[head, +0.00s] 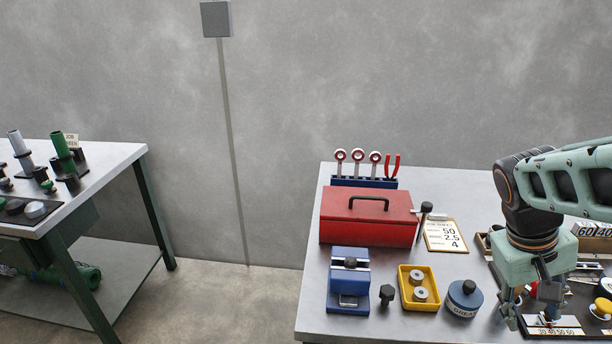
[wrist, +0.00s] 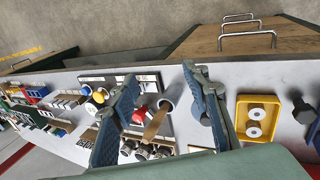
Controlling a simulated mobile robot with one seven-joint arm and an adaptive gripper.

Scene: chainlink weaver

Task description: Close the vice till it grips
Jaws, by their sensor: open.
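A blue block-shaped tool that looks like the vice (head: 337,283) stands at the front left of the right-hand bench. It has a pale strip across its upper part, a dark round piece on top and a grey plate at its front. I cannot tell how wide its jaws stand. My gripper (head: 527,308) is well to the right of it, low over the bench by the trays and labelled plate. In the wrist view my gripper's two blue-padded fingers (wrist: 165,108) are spread apart, with nothing held. A blue edge at the right border of the wrist view may be the vice.
A yellow tray (head: 405,301) with metal rings, a black knob (head: 387,294) and a blue grease tin (head: 463,300) lie between the vice and my gripper. A red toolbox (head: 345,218) stands behind. A clipboard card (head: 446,236) lies right of it. Another bench (head: 98,160) stands left.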

